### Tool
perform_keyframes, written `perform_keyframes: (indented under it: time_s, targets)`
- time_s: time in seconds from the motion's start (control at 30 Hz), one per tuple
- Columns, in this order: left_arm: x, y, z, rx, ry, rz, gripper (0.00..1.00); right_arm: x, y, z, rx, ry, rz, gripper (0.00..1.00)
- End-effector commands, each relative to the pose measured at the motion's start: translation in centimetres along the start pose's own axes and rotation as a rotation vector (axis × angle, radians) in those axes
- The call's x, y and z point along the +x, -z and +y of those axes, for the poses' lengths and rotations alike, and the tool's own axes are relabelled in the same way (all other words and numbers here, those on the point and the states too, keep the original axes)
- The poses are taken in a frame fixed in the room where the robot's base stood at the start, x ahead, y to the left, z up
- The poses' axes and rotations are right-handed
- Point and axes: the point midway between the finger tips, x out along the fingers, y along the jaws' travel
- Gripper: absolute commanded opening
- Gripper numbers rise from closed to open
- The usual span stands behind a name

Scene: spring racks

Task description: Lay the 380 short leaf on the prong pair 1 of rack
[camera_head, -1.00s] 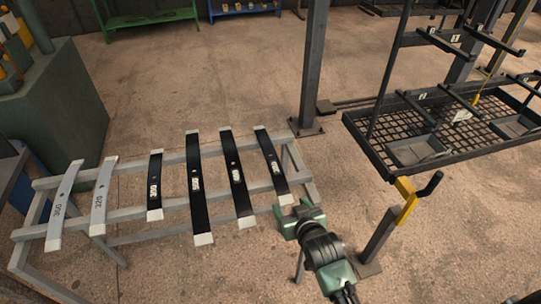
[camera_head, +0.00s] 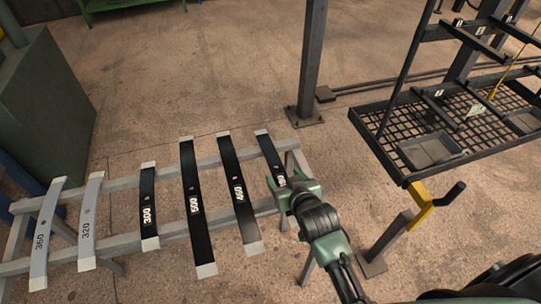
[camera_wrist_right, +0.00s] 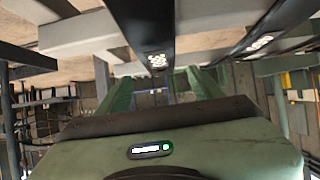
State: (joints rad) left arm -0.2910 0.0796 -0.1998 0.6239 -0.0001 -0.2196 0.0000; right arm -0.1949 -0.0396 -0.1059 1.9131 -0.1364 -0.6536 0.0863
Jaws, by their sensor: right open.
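Several leaves lie across a grey stand (camera_head: 120,243). The rightmost is a short black leaf with light ends (camera_head: 267,148), its label partly covered by my right gripper (camera_head: 291,189). The third from the left is another short black leaf (camera_head: 148,190), whose number looks like 300 or 380. I cannot read which leaf is the 380. In the right wrist view, my open right gripper (camera_wrist_right: 160,88) has its green fingers either side of a black leaf (camera_wrist_right: 150,25), not closed on it. The rack (camera_head: 390,165) stands at the right, with tagged prongs (camera_head: 473,41); their numbers are too small to read.
Two grey leaves (camera_head: 42,225) and two long black leaves (camera_head: 190,180) share the stand. A grey post (camera_head: 311,60) rises behind it. A yellow bracket with a black handle (camera_head: 420,205) juts from the rack's front. Open floor lies between stand and rack.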

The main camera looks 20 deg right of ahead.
Motion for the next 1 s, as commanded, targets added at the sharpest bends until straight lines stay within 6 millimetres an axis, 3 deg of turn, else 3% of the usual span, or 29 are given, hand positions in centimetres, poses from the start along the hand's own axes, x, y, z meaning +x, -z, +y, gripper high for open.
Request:
perform_keyframes:
  time_s: [0.2,0.53,0.73,1.0]
  targets:
    - [-0.1,0.5,-0.1,0.0,0.002,0.006,0.47,2.0,0.0,0.0,0.0,0.0,-0.001,0.66]
    - [-0.8,-2.4,0.3,0.0,-0.004,-0.035,0.47,5.3,0.1,-0.1,0.001,0.0,-0.002,0.66]
    - [-0.8,-1.5,0.2,0.0,-0.002,-0.023,0.47,7.5,0.0,-0.1,0.0,0.001,0.0,0.66]
    - [-0.7,-0.1,0.0,0.0,0.0,-0.001,0.47,7.8,-0.1,-0.1,0.0,0.001,0.0,0.66]
